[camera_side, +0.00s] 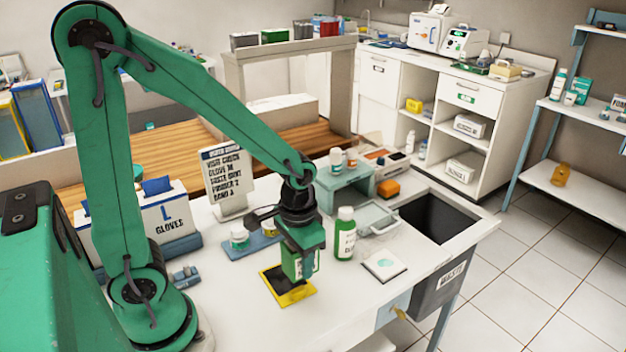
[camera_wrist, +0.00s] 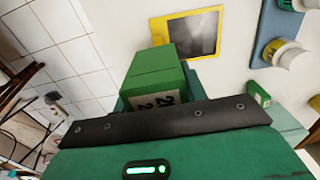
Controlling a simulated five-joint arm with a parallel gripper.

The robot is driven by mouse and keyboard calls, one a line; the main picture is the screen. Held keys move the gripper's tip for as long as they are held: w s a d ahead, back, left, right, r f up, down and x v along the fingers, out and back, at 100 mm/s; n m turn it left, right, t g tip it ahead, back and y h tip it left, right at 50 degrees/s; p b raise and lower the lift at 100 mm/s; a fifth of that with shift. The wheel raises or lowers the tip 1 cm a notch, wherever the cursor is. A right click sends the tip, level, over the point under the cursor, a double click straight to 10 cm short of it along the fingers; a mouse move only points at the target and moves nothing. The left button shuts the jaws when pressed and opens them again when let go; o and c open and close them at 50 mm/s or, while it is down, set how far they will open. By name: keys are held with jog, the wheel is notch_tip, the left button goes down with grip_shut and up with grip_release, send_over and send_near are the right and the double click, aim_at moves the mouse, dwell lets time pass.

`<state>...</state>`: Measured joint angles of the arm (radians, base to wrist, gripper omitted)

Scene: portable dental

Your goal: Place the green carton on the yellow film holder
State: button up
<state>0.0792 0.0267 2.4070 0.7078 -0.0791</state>
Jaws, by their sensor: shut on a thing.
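The green carton (camera_side: 291,264), with a white label, is upright in my gripper (camera_side: 303,262), which is shut on it. The wrist view shows the carton (camera_wrist: 153,70) sticking out past the dark edge of my gripper. The yellow film holder (camera_side: 289,296), a flat yellow frame with a dark middle, lies on the white table. In the side view the carton's lower end overlaps the holder's far part. In the wrist view the holder (camera_wrist: 156,30) shows beyond the carton. I cannot tell whether the carton touches it.
A green-labelled bottle (camera_side: 345,240) stands close right of my gripper. A white pad (camera_side: 384,264) lies further right. A white jar (camera_side: 239,238) on a blue tray stands behind left. The glove box (camera_side: 172,225) is at left. The front of the table is clear.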

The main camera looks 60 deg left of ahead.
jog(key=a+f, duration=0.1)
jog(key=w+a+f, duration=0.1)
jog(key=a, duration=0.1)
jog(key=w+a+f, duration=0.1)
jog(key=a, duration=0.1)
jog(key=shift+w+f, duration=0.2)
jog(key=shift+w, duration=0.05)
jog(key=shift+f, duration=0.1)
jog(key=shift+f, duration=1.9)
jog(key=shift+f, duration=0.1)
jog(key=o, duration=1)
